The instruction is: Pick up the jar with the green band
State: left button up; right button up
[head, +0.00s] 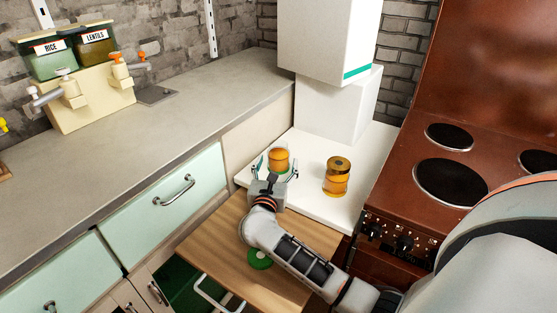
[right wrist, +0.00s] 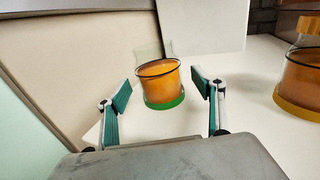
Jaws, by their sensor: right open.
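The jar with the green band (head: 279,159) is a small glass jar with orange contents. It stands upright on the white counter, and in the right wrist view (right wrist: 158,84) the green band runs around its base. My right gripper (head: 276,166) is open, with one finger to each side of this jar. In the right wrist view (right wrist: 161,90) the jar shows between and just beyond the fingertips, with gaps on both sides. A second jar (head: 336,182) with a yellowish band stands to the right; part of it shows in the wrist view (right wrist: 300,80). My left gripper is not in view.
A white box-like unit (head: 328,105) stands behind the jars. A brown stove (head: 408,200) is at the right. A pulled-out wooden board (head: 215,245) with a green disc (head: 260,258) lies below my right arm. The grey worktop (head: 200,110) holds dispensers (head: 90,105).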

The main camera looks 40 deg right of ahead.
jog(key=shift+w+d, duration=0.35)
jog(key=shift+w, duration=0.05)
jog(key=c, duration=1.6)
